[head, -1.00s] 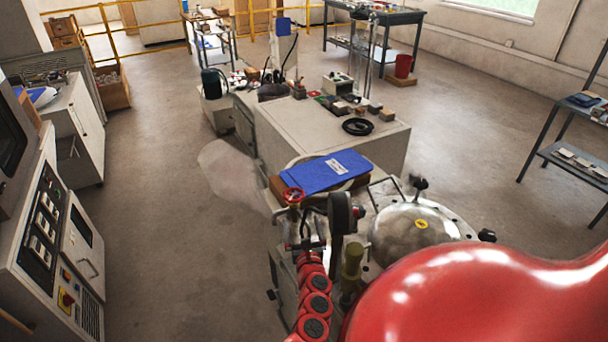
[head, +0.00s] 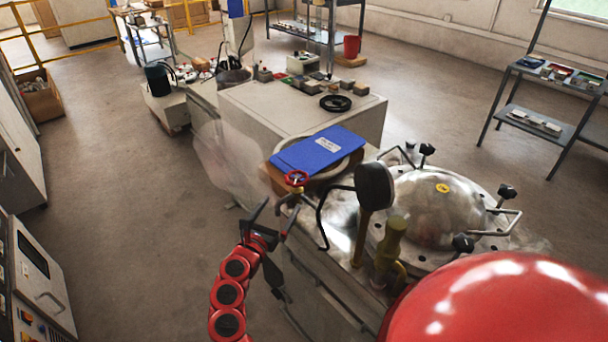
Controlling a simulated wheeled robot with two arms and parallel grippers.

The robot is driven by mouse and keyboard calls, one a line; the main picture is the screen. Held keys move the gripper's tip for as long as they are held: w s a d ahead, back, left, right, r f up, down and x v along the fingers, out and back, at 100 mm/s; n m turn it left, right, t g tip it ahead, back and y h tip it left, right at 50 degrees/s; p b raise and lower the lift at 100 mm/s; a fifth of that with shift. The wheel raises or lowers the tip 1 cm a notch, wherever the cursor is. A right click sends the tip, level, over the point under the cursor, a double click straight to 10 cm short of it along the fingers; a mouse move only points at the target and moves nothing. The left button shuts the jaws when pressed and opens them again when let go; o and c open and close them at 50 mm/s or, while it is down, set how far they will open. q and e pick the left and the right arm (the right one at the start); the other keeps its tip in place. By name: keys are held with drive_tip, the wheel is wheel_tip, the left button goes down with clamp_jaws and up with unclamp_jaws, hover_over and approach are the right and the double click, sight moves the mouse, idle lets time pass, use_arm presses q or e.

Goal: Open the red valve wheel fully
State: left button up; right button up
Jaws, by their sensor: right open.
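The red valve wheel (head: 296,178) is a small handwheel on a brass-coloured stem, at the near left corner of the machine with the domed metal lid (head: 428,205). My right gripper (head: 281,204) is just below and slightly left of the wheel in the picture, at the end of my red, ringed arm. Its two dark fingers are spread apart and point up toward the wheel. Nothing shows between them. The fingertips look close to the stem, but I cannot tell whether they touch it. The wheel rim is not between the fingers. My left gripper is not in view.
A blue clipboard-like board (head: 320,150) lies just behind the wheel. A dark round-headed post (head: 374,186) and a brass cylinder (head: 391,240) stand to its right. A control cabinet (head: 38,280) is at lower left. Open floor (head: 130,230) lies between.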

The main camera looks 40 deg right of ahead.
sight(301, 174)
drive_tip(key=p+x, duration=0.2)
drive_tip(key=x, duration=1.2)
drive_tip(key=shift+w, duration=0.15)
drive_tip(key=shift+w+d+f, duration=0.1)
drive_tip(key=shift+w+d, duration=0.15)
drive_tip(key=shift+d, duration=0.25)
drive_tip(key=c, duration=1)
drive_tip(key=shift+c, duration=0.2)
